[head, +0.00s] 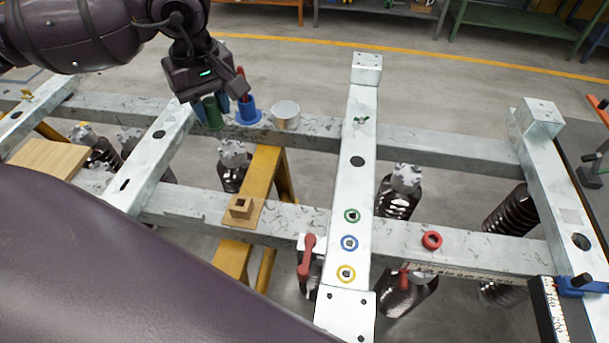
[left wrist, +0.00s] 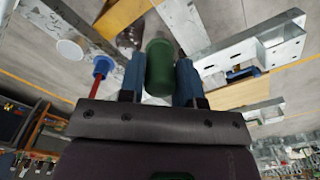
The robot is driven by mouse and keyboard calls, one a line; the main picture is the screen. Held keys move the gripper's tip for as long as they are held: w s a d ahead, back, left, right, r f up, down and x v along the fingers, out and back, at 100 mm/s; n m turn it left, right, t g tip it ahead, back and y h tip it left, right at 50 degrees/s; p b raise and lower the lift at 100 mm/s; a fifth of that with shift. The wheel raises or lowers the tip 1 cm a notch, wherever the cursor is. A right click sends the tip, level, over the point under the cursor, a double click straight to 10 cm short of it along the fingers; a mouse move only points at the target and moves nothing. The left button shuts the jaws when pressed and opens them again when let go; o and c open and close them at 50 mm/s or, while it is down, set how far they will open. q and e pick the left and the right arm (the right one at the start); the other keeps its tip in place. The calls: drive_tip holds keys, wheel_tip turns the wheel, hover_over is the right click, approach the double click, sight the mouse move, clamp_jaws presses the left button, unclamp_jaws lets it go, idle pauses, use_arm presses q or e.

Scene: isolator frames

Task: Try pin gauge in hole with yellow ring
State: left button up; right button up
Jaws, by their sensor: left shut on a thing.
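My left gripper (head: 212,112) is shut on a green cylinder (head: 213,114), above the far rail on the left. In the left wrist view the green cylinder (left wrist: 160,68) sits between the two blue fingers; its lower end is not clear. The yellow ring (head: 346,273) lies around a hole near the front end of the middle cross beam (head: 352,180), well to the right of and nearer than the gripper. A blue ring (head: 349,243) and a green ring (head: 352,215) mark holes behind it. My right gripper is not in view.
A blue holder (head: 248,112) with a red upright piece stands close right of my left gripper, beside a white round cup (head: 285,112). Open gaps separate the beams.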

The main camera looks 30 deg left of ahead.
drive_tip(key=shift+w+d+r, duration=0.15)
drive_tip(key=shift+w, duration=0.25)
use_arm(q)
drive_tip(key=shift+r, duration=0.1)
idle(0.3)
